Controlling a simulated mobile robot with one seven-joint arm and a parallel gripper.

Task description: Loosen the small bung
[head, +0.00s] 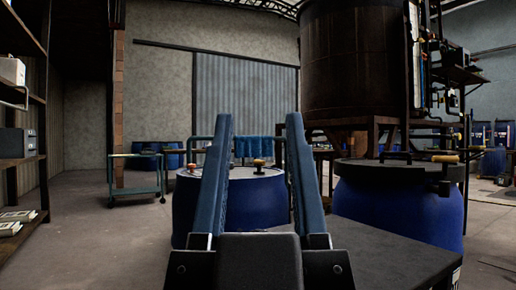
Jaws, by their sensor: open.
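A blue drum (256,206) with a pale top stands straight ahead, partly hidden behind my gripper. An orange-brown bung-like fitting (258,163) stands on its top and shows between my fingers. A smaller reddish fitting (192,166) sits near the top's left edge, left of my left finger. I cannot tell for sure which one is the small bung. My gripper (259,122) is open and empty, its two blue fingers pointing up and forward, with the orange-brown fitting in the gap as seen from here. The distance to the drum is unclear.
A second blue drum (398,208) with a dark lid stands at the right. A large dark vat (354,62) stands on a frame behind it. A green cart (136,179) is at the back left and shelves (22,145) line the left edge. Floor at left is clear.

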